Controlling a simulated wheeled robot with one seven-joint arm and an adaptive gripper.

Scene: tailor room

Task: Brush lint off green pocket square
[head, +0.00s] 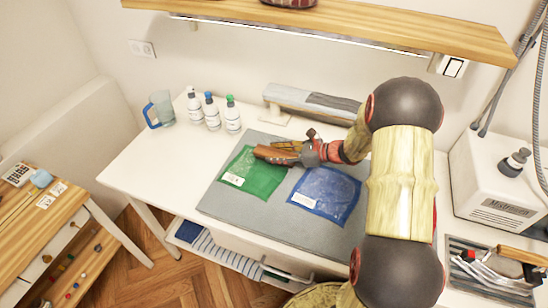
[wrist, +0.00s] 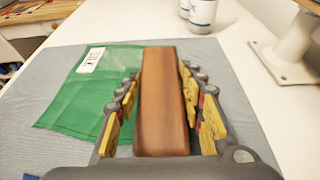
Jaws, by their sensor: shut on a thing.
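The green pocket square (head: 250,174) lies flat on the grey mat, with a white label near its left corner. In the wrist view the green pocket square (wrist: 65,108) lies to the left of and under the brush. My gripper (head: 290,152) is shut on a brown wooden brush (wrist: 163,100), with yellow-padded fingers on both sides of it. The brush (head: 272,154) reaches over the upper right part of the green square. Its bristles are hidden, so I cannot tell whether it touches the cloth.
A blue pocket square (head: 325,195) lies on the grey mat (head: 225,208), right of the green one. Several bottles (head: 212,112) and a blue-handled jug (head: 160,108) stand at the table's back left. A sleeve board (head: 310,102) stands behind the mat, below a wooden shelf (head: 350,22).

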